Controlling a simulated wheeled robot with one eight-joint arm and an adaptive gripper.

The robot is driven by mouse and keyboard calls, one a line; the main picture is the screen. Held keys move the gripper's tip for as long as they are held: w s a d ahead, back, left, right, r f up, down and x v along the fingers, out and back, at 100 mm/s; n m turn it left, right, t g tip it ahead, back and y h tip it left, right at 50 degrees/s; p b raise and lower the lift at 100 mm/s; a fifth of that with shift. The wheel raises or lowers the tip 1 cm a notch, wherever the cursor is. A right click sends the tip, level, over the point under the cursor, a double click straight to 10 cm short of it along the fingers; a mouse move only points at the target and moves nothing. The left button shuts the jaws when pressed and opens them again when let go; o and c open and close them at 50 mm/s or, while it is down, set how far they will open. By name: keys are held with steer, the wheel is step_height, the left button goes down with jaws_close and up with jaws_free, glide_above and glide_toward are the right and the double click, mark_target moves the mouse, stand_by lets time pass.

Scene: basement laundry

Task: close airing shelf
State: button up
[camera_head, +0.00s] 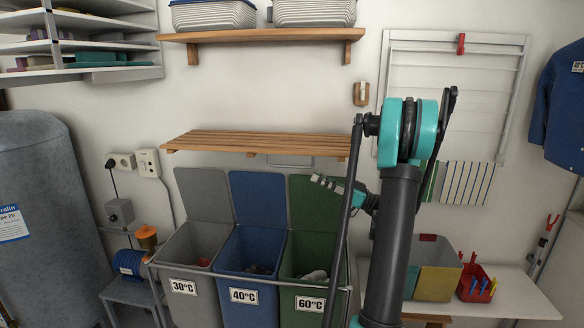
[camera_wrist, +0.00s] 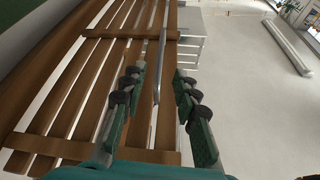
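The airing shelf (camera_head: 265,142) is a slatted wooden shelf on the wall above the laundry bins. It juts out roughly level. A grey rectangular metal loop (camera_head: 290,161) shows just below it. In the wrist view, the shelf's slats and crossbars (camera_wrist: 60,148) fill the left side. My gripper (camera_head: 318,181) is below the right part of the shelf, in front of the green bin lid, pointing left. In the wrist view, my gripper's (camera_wrist: 160,71) fingers are apart. A thin grey metal piece (camera_wrist: 161,55) shows between them; I cannot tell whether they touch it.
Grey, blue and green bins (camera_head: 245,297) with raised lids stand below. An upper wooden shelf (camera_head: 262,36) holds baskets. A drying rack (camera_head: 450,80) hangs on the right wall, above a white bench (camera_head: 518,293) with containers. A grey tank (camera_head: 45,215) stands left.

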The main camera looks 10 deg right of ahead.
mark_target(292, 166)
steer(key=x, duration=1)
steer(key=shift+a+r, duration=0.1)
steer(key=shift+a, duration=0.05)
steer(key=shift+c, duration=0.5)
jaws_close()
